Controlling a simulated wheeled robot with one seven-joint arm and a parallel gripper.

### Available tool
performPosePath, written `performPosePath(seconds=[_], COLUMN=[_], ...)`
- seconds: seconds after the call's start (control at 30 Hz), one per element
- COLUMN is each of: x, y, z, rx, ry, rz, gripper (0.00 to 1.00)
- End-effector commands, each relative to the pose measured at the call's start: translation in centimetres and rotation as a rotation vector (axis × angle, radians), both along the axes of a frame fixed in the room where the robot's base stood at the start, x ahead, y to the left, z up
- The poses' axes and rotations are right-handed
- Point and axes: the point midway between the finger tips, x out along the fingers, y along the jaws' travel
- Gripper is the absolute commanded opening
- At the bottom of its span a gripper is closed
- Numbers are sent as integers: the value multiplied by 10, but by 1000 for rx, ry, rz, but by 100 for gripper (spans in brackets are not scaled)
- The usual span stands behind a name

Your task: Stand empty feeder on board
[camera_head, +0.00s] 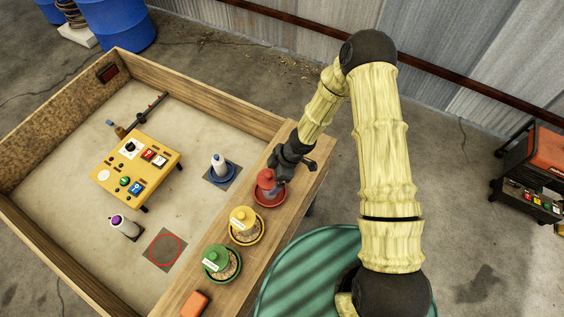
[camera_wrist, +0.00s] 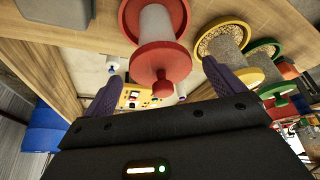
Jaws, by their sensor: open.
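A red feeder (camera_head: 268,187) stands on the wooden ledge (camera_head: 294,193). Its tube looks pale and empty in the wrist view (camera_wrist: 157,25). A yellow feeder (camera_head: 243,222) and a green feeder (camera_head: 217,260) stand in a row beside it, and grain shows in both. My gripper (camera_head: 279,172) is open at the red feeder's top. In the wrist view my gripper (camera_wrist: 160,85) has its two purple fingers on either side of the red knob (camera_wrist: 162,88), with no clear contact. A grey square board (camera_head: 150,262) with a red ring lies on the pen floor.
Another grey square (camera_head: 209,180) holds a blue-and-white bottle (camera_head: 218,163) in a blue dish. A yellow button box (camera_head: 137,168) and a purple-capped bottle (camera_head: 124,226) stand in the pen. An orange block (camera_head: 194,304) lies on the ledge. Wooden walls edge the pen.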

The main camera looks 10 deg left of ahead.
Motion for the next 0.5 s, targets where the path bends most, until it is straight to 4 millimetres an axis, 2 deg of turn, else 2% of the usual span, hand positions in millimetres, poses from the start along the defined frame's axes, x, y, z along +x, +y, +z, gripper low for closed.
performPosePath(seconds=[0.03,0.1,0.5], x=[1,2,6], y=[-4,-8,-28], z=[14,25,70], rx=[2,0,-1], ry=[0,-1,-3], rz=[-4,-3,1], gripper=[94,94,94])
